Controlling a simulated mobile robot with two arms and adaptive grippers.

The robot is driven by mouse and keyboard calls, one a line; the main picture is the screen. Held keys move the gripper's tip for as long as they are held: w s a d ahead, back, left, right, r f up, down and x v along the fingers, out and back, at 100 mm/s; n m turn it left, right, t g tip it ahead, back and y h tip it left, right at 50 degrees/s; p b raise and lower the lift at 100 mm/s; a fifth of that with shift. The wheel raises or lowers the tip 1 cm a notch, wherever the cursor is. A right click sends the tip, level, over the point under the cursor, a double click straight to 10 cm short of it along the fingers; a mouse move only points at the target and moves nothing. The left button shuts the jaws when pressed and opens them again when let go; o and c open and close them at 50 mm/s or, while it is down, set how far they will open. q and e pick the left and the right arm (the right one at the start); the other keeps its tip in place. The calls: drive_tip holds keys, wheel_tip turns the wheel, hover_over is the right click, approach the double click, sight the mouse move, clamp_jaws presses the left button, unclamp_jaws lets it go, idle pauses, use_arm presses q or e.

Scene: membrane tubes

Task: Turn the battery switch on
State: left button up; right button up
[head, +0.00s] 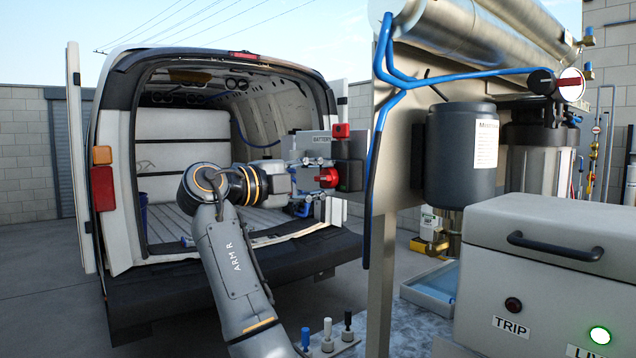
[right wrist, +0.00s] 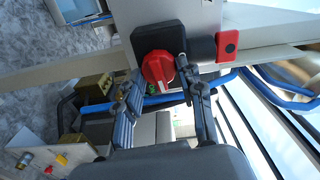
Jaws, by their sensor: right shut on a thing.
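The battery switch is a red rotary knob (head: 329,178) on a dark square base, below a grey plate (head: 313,141) marked BATTERY. In the right wrist view the red knob (right wrist: 158,69) sits on its black base (right wrist: 146,39). My right gripper (head: 312,172) reaches it from the left in the head view. In the right wrist view, the fingers of my right gripper (right wrist: 160,77) are on either side of the knob and shut on it. The knob's exact turn angle is hard to tell. My left gripper is not in view.
A red button block (right wrist: 228,45) sits beside the switch. Blue hoses (head: 375,150) run close by. An open van (head: 205,215) stands behind my right arm. A grey box (head: 540,250) marked TRIP, with a lit green lamp (head: 600,335), is at the front right.

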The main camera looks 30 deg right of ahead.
drive_tip(key=shift+r+m, duration=0.1)
drive_tip(key=shift+m, duration=0.5)
drive_tip(key=o, duration=1.2)
drive_tip(key=shift+d, duration=0.15)
drive_tip(key=shift+c, duration=0.2)
drive_tip(key=a, duration=1.2)
drive_tip(key=shift+s, duration=0.45)
